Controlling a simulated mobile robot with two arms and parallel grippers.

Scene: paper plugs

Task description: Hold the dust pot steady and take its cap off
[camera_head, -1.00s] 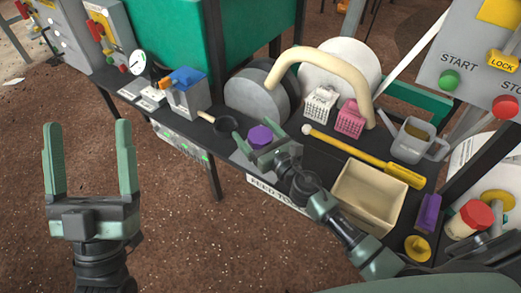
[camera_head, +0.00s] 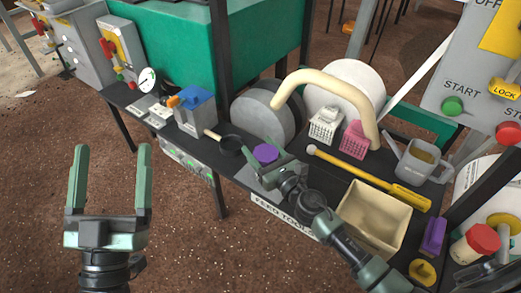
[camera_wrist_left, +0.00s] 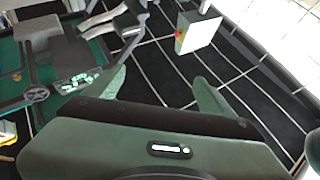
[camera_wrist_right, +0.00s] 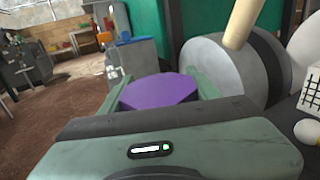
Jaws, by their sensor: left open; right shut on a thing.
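The dust pot shows mainly as its purple, many-sided cap (camera_head: 266,153), near the front edge of the dark table in the head view. The cap also shows between the fingers in the right wrist view (camera_wrist_right: 160,91). My right gripper (camera_head: 268,167) is shut on the dust pot, its fingers on both sides just below the cap top. The pot's body is mostly hidden by the gripper. The cap sits on the pot. My left gripper (camera_head: 113,150) is open and empty, over the brown floor, well to the left of the pot.
A black pan (camera_head: 231,144) lies left of the pot, with a blue-topped grey box (camera_head: 195,112) beyond it. A grey wheel (camera_head: 262,112) stands behind. A yellow tool (camera_head: 360,173) and beige tray (camera_head: 374,218) lie to the right. Floor space around my left gripper is clear.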

